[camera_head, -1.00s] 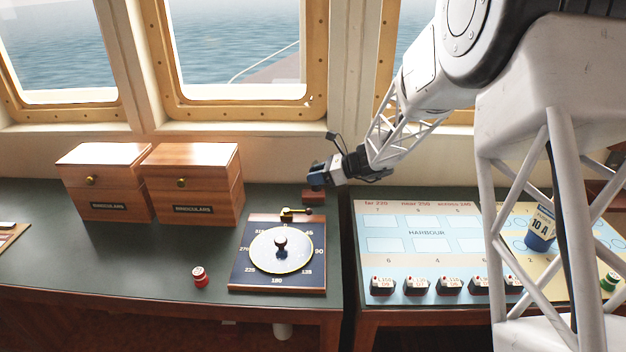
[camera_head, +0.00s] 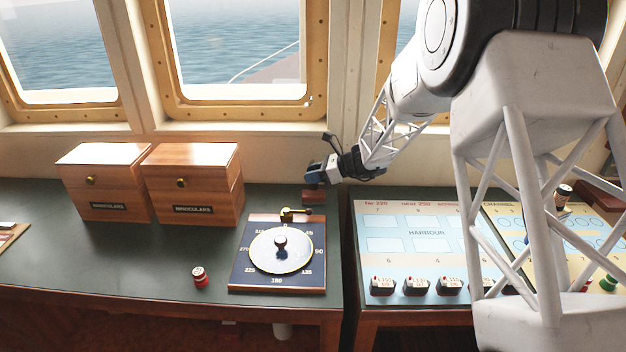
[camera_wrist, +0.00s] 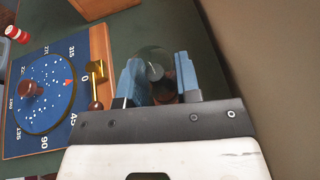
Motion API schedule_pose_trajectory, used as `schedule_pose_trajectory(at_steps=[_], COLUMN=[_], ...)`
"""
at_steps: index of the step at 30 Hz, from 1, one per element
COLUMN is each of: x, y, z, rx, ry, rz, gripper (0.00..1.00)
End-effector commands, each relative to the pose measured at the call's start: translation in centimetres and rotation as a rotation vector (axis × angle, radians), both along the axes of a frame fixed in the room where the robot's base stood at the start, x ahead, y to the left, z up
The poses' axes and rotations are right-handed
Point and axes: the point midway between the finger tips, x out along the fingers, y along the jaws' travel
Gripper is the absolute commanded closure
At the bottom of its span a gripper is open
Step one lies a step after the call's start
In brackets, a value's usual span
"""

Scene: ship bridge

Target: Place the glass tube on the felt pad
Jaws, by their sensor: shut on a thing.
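My gripper (camera_head: 312,180) is over the back of the green desk, near the window wall. In the wrist view its two blue fingers (camera_wrist: 158,78) are shut on a clear, rounded glass piece, the glass tube (camera_wrist: 153,64). The tube is hard to see in the head view. I cannot pick out the felt pad for certain in either view.
A dark blue dial board (camera_head: 240,275) with a brass lever (camera_head: 296,211) lies in front of my gripper. Two wooden binocular boxes (camera_head: 190,185) stand to the left. A red spool (camera_head: 200,277) sits near the front edge. A chart panel (camera_head: 400,262) is on the right.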

Motion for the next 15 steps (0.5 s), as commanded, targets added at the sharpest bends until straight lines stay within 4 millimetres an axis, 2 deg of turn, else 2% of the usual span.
schedule_pose_trajectory(at_steps=[5, 15], x=[0.0, 0.0], y=[0.0, 0.0], z=[-1.6, -1.7], rx=[0.0, 0.0], ry=[-0.001, -0.001], rz=[0.0, 0.0], gripper=[0.93, 0.93])
